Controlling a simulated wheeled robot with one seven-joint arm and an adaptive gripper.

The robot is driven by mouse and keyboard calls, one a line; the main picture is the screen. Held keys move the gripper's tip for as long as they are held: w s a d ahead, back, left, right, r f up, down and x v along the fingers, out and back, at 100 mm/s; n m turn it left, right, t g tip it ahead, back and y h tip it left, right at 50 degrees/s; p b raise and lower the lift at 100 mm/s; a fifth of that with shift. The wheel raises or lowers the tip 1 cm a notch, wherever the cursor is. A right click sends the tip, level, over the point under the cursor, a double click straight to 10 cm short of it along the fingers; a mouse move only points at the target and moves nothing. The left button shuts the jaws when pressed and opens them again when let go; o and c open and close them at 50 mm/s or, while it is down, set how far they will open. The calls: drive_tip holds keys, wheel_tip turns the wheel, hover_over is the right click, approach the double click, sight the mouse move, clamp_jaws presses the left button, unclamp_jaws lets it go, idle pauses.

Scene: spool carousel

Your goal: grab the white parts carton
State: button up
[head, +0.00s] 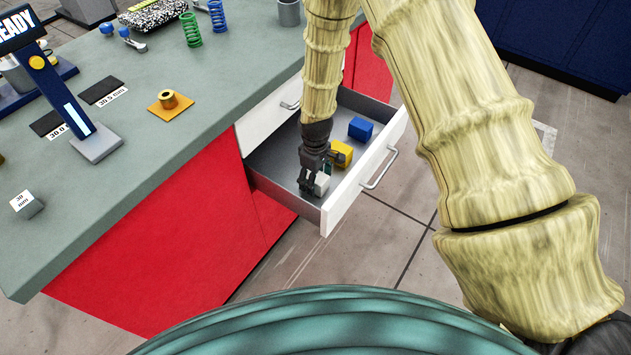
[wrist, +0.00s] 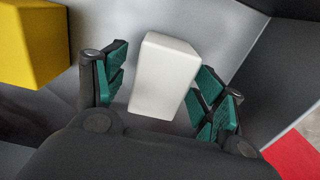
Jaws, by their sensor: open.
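The white parts carton (wrist: 165,75) is a small white block on the grey floor of the open drawer (head: 276,162). In the head view the carton (head: 321,184) sits near the drawer's front corner, partly hidden by my gripper. My gripper (head: 312,188) is down inside the drawer. In the wrist view my gripper (wrist: 160,98) is open, with its green-padded fingers on either side of the carton. The right finger is very near or touching the carton; I cannot tell which. A gap shows at the left finger.
A yellow carton (head: 340,153) stands close beside my gripper and also shows in the wrist view (wrist: 32,45). A blue carton (head: 360,129) lies farther back. The drawer walls are close around. The workbench top (head: 190,100) is above, left.

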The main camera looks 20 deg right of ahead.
drive_tip(key=c, duration=1.2)
drive_tip(key=shift+c, duration=0.2)
drive_tip(key=shift+r, duration=0.15)
